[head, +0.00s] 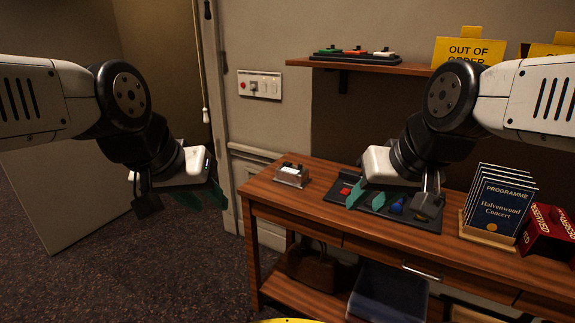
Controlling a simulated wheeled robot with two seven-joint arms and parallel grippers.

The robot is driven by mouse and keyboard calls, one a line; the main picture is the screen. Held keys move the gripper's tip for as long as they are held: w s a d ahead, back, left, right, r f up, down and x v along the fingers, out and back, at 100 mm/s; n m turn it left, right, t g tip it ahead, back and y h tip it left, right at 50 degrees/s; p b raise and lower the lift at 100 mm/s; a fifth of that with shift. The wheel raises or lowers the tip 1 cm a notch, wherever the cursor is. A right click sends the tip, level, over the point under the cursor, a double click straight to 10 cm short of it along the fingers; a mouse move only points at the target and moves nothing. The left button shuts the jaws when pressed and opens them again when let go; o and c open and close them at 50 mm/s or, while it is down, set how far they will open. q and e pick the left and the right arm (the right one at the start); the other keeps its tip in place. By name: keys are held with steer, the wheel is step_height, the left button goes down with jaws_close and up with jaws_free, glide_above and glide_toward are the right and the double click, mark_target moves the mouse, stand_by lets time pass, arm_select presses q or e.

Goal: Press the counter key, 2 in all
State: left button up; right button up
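A small silver-and-white box (291,175), which looks like the counter, sits at the left end of the wooden desk. Its key is too small to make out clearly. My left gripper (202,198) hangs left of the desk over the floor, its teal fingers apart and nothing between them. My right gripper (366,198) is over or just in front of a black panel (336,190) on the desk, right of the silver box. Its teal fingers look apart and empty, and it hides part of the panel. Neither gripper appears to touch the box.
The desk (275,205) has bare wood around the box. The panel carries a red piece (345,190) and a blue piece (397,206). Programmes (497,208) and a red box (547,232) stand at right. A shelf (385,68) holds coloured switches and yellow signs (466,50). A wall plate (260,85) is behind.

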jaws_close()
stand_by(1.8)
